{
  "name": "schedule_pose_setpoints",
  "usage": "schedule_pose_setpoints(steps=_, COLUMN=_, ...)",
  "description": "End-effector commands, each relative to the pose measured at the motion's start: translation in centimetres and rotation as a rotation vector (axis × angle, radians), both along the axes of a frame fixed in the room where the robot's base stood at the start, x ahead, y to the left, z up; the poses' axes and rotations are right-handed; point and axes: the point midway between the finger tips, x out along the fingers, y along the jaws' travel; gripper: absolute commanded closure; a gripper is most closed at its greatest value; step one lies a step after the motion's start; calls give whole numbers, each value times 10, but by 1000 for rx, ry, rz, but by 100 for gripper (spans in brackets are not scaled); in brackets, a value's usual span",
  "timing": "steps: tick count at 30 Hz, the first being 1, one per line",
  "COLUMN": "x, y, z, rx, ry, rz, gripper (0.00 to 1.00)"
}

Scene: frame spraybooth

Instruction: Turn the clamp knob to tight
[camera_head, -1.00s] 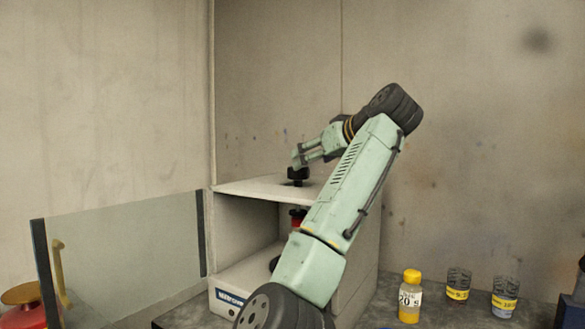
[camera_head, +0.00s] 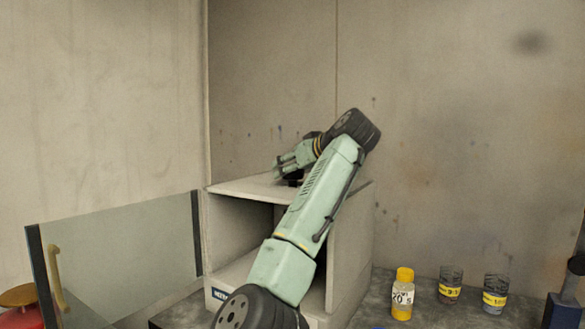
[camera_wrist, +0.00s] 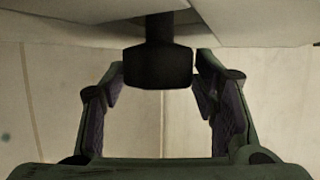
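The clamp knob (camera_wrist: 158,66) is a dark, blocky knob on a short stem that meets a pale panel in the wrist view. In the head view the dark knob (camera_head: 295,181) shows on top of the white box, partly hidden by my gripper and arm. No marking of the knob's setting shows.
The white box (camera_head: 237,186) is open at the front. A glass panel (camera_head: 120,255) with a yellow handle stands at left, near a red object (camera_head: 20,318). A yellow-capped bottle (camera_head: 403,292) and two labelled cups (camera_head: 450,285) (camera_head: 495,293) stand at right. My arm hides part of the box.

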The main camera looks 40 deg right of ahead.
Motion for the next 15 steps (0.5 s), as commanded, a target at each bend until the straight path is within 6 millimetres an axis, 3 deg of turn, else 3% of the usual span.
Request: schedule_pose_setpoints(steps=15, x=0, y=0, z=0, rx=0, ry=0, rz=0, gripper=82)
